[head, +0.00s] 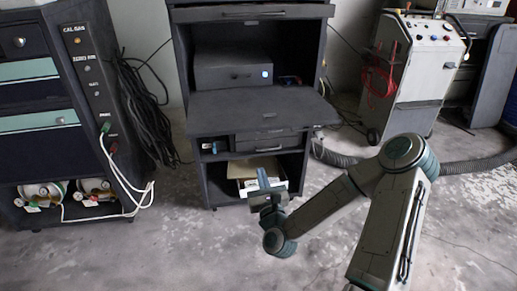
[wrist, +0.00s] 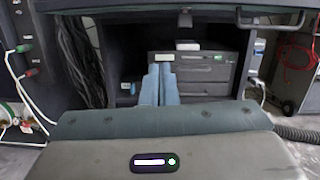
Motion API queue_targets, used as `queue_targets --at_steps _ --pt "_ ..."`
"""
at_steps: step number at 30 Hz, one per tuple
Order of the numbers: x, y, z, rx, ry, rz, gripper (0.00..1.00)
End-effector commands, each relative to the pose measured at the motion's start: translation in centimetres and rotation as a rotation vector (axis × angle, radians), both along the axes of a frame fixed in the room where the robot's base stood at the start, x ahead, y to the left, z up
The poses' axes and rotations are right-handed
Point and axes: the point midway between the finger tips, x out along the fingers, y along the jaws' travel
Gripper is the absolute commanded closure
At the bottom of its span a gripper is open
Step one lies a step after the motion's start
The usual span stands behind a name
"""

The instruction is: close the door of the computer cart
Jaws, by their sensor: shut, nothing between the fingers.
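The dark computer cart (head: 197,160) stands in the middle of the head view with its front uncovered. A flat dark panel (head: 240,105) juts forward at mid height, with a small latch on its front edge; I cannot tell whether it is the lowered door or a shelf. In the wrist view the cart (wrist: 262,75) shows an edge with a black handle (wrist: 270,20) at the top. My gripper (head: 264,180) is in front of the cart's lower compartment, below the panel. Its two blue-grey fingers (wrist: 158,72) are together and empty, pointing at the cart.
A dark cabinet (head: 50,160) with hoses and cables stands at the left. A white wheeled machine (head: 418,75) stands at the right. A thick grey hose (head: 470,163) lies on the floor at the right. The floor in front of the cart (head: 170,245) is mostly clear.

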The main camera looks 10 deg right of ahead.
Motion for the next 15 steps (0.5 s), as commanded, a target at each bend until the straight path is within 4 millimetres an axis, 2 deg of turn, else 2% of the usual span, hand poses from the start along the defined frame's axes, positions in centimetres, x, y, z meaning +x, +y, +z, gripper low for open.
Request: queue_targets --at_steps 4,7,15 --pt "0.3 -0.8 0.1 0.07 -0.025 -0.028 1.0" --pt "1.3 -0.8 0.4 0.073 -0.029 -0.03 1.0" --pt "6.7 -0.8 1.5 0.069 -0.03 -0.029 1.0"
